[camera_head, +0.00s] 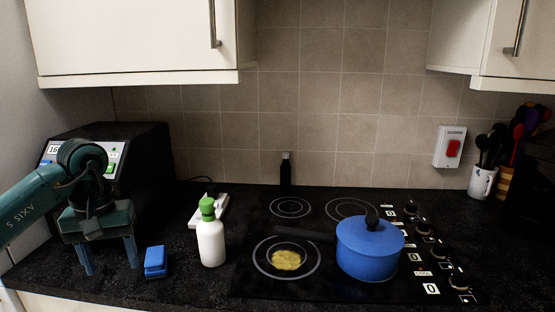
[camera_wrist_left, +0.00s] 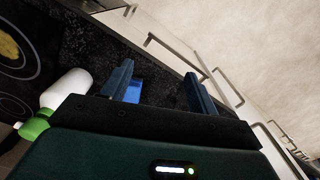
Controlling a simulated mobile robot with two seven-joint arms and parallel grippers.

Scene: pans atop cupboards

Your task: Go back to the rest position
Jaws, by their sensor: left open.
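My left gripper (camera_head: 109,257) hangs above the left end of the black counter, fingers pointing down and apart, with nothing between them. Its two fingers also show in the left wrist view (camera_wrist_left: 158,88). A small blue block-like object (camera_head: 156,262) lies on the counter just right of the gripper; it also shows in the left wrist view (camera_wrist_left: 134,91). A white bottle with a green cap (camera_head: 211,242) stands further right. My right gripper is in neither view.
A blue lidded pot (camera_head: 369,248) sits on the hob's right side. Yellow food (camera_head: 286,260) lies on the front left ring. A black appliance (camera_head: 143,150) stands behind my left arm. Cupboards (camera_head: 140,40) hang above. A utensil mug (camera_head: 482,182) is at right.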

